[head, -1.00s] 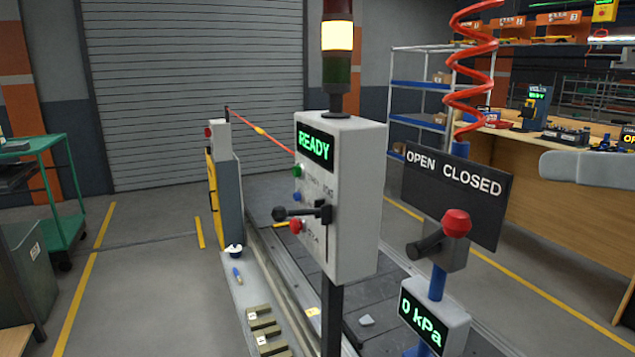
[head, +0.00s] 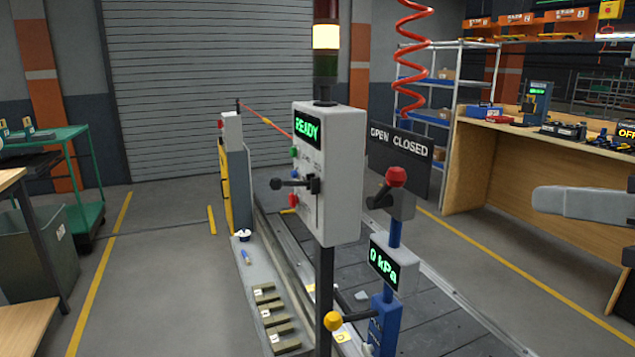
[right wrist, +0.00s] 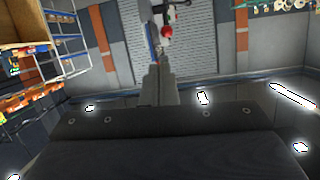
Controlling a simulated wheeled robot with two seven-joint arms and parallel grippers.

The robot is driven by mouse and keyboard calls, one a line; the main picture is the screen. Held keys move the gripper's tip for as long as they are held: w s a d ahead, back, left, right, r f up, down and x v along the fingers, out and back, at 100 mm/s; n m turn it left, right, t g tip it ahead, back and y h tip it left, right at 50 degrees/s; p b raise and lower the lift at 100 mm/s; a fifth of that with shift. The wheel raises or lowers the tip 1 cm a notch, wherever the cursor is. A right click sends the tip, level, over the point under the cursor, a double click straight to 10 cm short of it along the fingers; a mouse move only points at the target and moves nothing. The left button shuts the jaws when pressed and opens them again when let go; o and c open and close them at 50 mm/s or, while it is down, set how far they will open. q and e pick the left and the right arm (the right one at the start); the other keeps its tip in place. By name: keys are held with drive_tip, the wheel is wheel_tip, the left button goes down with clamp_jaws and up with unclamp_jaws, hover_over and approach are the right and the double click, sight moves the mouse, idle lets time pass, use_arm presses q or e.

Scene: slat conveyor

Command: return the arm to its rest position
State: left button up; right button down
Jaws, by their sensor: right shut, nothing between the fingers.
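My right gripper (head: 542,199) comes in from the right edge of the head view as a grey shape, in front of the wooden workbench and clear of it. In the right wrist view its fingers (right wrist: 160,68) are together, with nothing between them. It is well to the right of the valve post with the red knob (head: 397,177) and touches nothing that I can see. My left gripper is not in the head view.
A grey control box (head: 342,200) reads READY, with a black lever on its front. A gauge (head: 390,263) reads 0 kPa. The slat conveyor (head: 420,310) runs behind them. A workbench (head: 500,185) stands at right. Open floor (head: 540,270) lies below my right gripper.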

wheel_tip(320, 180, down, 30)
drive_tip(key=w+d+m+g+h, duration=0.1)
drive_tip(key=w+d+m+g, duration=0.15)
drive_tip(key=g, duration=0.35)
drive_tip(key=s+a+f+m+g, duration=0.2)
drive_tip(key=s+f+g, duration=0.15)
drive_tip(key=f, duration=0.75)
wheel_tip(320, 180, up, 15)
drive_tip(key=p, duration=1.4)
drive_tip(key=shift+s+d+t, duration=0.2)
drive_tip(key=shift+s+t, duration=0.05)
drive_tip(key=shift+t, duration=0.2)
drive_tip(key=shift+f+n, duration=0.1)
drive_tip(key=shift+n, duration=0.15)
